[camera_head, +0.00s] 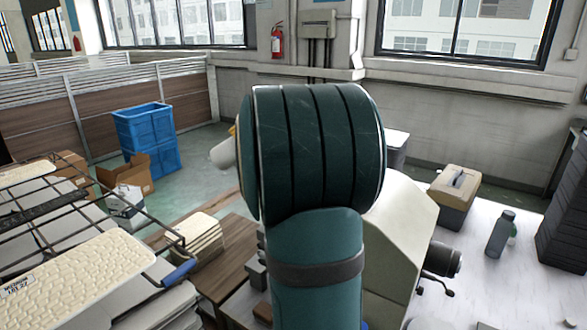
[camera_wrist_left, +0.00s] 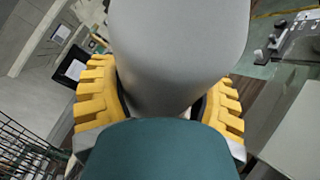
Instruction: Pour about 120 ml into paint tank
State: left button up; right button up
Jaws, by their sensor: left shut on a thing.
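In the left wrist view my left gripper (camera_wrist_left: 161,100) has its yellow ribbed fingers on both sides of a smooth grey container (camera_wrist_left: 180,45), shut on it. The container's far end and opening are out of sight. In the head view the container's pale end (camera_head: 222,154) shows left of the large teal arm link, with a bit of yellow finger above it. The rest of the left gripper is hidden behind my arm. I cannot make out a paint tank for certain, nor any liquid. My right gripper is not in view.
A cream housing (camera_head: 405,228) stands right of my arm. A white table (camera_head: 478,295) holds a toolbox (camera_head: 455,190) and a grey bottle (camera_head: 499,235). At left are a wire rack with a textured cream panel (camera_head: 75,278), stacked panels (camera_head: 193,243) and blue crates (camera_head: 147,140).

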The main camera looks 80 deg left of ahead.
pick_arm(q)
jog(key=shift+s+r+m, duration=0.25)
jog(key=shift+m, duration=0.05)
jog(key=shift+s+a+f+m+y, duration=0.1)
jog(key=shift+s+f+m+y, duration=0.15)
jog(key=shift+f+m+y, duration=0.6)
jog(key=shift+m+b, duration=0.35)
jog(key=shift+b, duration=0.15)
jog(key=shift+r+b, duration=0.15)
jog(key=shift+b, duration=0.3)
jog(key=shift+r+m+y+b, duration=0.1)
jog(key=shift+m+y+b, duration=0.15)
jog(key=shift+m+b, duration=0.65)
jog(key=shift+r+m+y+b, duration=0.25)
jog(key=shift+m+b, duration=0.55)
jog(key=shift+b, duration=1.15)
jog(key=shift+s+t, duration=0.15)
jog(key=shift+t, duration=0.15)
jog(key=shift+s+m+y+b, duration=0.25)
jog(key=shift+s+m+b, duration=0.05)
jog(key=shift+s+b, duration=0.25)
